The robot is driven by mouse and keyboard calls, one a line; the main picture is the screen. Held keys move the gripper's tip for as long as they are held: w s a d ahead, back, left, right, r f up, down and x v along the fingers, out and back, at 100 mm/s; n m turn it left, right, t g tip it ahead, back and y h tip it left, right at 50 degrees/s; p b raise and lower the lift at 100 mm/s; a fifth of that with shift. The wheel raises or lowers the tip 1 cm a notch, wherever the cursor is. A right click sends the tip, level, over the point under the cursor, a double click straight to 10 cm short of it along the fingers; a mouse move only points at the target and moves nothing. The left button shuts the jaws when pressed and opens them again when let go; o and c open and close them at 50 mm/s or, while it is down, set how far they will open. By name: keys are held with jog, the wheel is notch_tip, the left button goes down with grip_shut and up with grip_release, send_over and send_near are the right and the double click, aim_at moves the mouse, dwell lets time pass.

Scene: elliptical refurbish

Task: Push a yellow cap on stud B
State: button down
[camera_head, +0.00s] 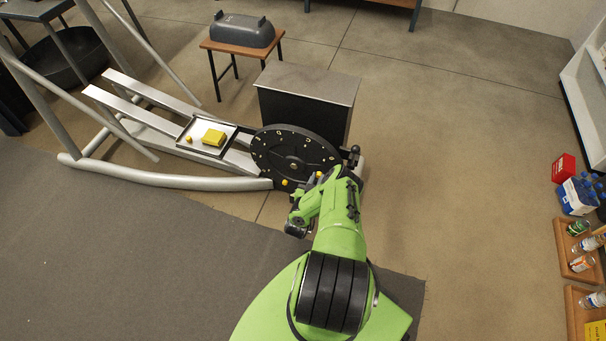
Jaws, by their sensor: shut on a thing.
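A black disc (292,150) with small pale marks around its face sits at the front of the elliptical machine. The marks are too small to read, so I cannot tell which stud is B. One yellow cap (285,183) is at the disc's lower edge. Another yellow cap (318,174) is at the disc's right lower edge, at the tip of my gripper (321,177). My gripper is shut on this cap, close to the disc. My green arm hides part of the fingers and the disc's right rim. I cannot tell whether the cap touches a stud.
A dark cabinet (310,85) stands behind the disc. A stool (240,50) bears a grey cover (242,29).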

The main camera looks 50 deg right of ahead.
aim_at(324, 161)
jog(key=shift+r+b+x, duration=0.2)
jog(key=shift+b+x, duration=1.7)
jog(key=shift+x, duration=0.65)
jog(key=shift+w+d+r, duration=0.2)
jog(key=shift+d, duration=0.05)
jog(key=shift+w+d, duration=0.2)
jog(key=shift+d, duration=0.25)
jog(key=c, duration=0.9)
grip_release()
jog(key=shift+c, duration=0.2)
jog(key=shift+f, duration=0.15)
